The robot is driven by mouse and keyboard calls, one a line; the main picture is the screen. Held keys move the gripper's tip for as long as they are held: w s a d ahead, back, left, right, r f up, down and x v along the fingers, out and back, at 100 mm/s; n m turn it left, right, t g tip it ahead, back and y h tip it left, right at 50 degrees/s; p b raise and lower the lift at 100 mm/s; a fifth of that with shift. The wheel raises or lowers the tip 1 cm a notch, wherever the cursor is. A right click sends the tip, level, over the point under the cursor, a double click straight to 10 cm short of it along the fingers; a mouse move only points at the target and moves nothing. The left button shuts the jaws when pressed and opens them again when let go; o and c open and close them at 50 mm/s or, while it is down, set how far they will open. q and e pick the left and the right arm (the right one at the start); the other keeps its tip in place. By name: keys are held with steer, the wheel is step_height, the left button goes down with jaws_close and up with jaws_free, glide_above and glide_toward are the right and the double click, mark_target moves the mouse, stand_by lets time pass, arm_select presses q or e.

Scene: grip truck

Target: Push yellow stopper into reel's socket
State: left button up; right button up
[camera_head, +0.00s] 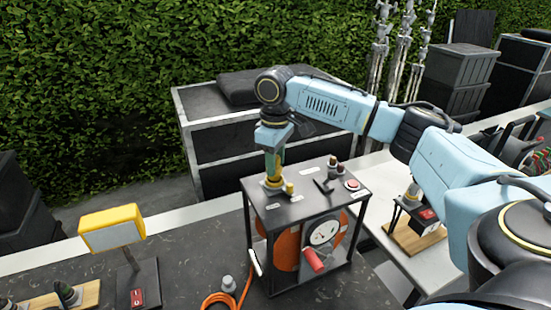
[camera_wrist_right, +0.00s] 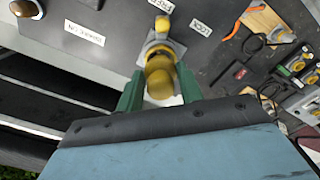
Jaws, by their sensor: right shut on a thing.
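The reel (camera_head: 290,250) stands in a black frame with a dark top plate (camera_head: 318,210), orange cable inside and a round gauge in front. My right gripper (camera_head: 273,175) points down over the left back part of that plate. In the right wrist view its green fingers (camera_wrist_right: 160,95) are shut on the yellow stopper (camera_wrist_right: 159,72). My left gripper is not in view.
A small yellow knob (camera_head: 289,188) sits beside the fingers. A red crank handle (camera_head: 313,260) sticks out in front. A yellow lamp (camera_head: 112,228) stands at left. Orange cable (camera_head: 218,298) lies on the table.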

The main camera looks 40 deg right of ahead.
steer(key=shift+f, duration=1.05)
steer(key=o, duration=1.4)
steer(key=shift+r, duration=2.5)
